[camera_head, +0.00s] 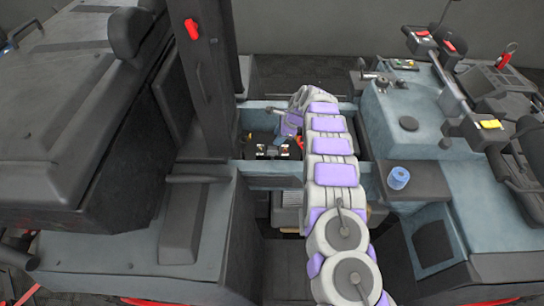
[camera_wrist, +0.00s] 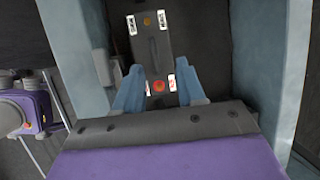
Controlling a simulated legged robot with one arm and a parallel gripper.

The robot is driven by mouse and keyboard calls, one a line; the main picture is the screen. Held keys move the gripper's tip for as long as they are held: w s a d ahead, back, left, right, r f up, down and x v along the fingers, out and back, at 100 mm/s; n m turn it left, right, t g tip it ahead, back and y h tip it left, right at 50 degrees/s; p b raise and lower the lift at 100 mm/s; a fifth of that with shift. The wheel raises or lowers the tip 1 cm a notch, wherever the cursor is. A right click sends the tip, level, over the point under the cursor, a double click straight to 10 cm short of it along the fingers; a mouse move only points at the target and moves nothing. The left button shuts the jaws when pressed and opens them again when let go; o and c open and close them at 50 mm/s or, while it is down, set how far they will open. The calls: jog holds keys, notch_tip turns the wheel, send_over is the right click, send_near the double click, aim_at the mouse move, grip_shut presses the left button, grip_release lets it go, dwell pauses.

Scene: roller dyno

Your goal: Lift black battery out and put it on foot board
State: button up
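The black battery (camera_wrist: 151,45) sits in a blue-walled compartment in the wrist view. It has white labels at its corners, an orange spot at its far end and a red one at its near end. My gripper (camera_wrist: 157,66) is open, its two blue fingers apart on either side of the battery's near end. I cannot tell whether they touch it. In the head view, part of the battery (camera_head: 272,151) shows in the compartment left of my arm. My fingers are not clear there. I cannot tell for sure which surface is the foot board.
The blue compartment wall (camera_wrist: 230,50) stands close to the right of my gripper. In the head view, a dark upright post (camera_head: 203,80) rises at left. A blue roll (camera_head: 398,178) stands on a dark pad at right, near the blue console (camera_head: 405,105).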

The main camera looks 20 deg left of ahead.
jog(key=x, duration=0.1)
jog(key=b+x, duration=0.1)
jog(key=x, duration=0.3)
jog(key=shift+s+d+f, duration=0.15)
jog(key=shift+s+d, duration=0.1)
jog(key=shift+d, duration=0.1)
jog(key=shift+a+f, duration=0.25)
jog(key=shift+r, duration=0.1)
grip_shut()
dwell(0.9)
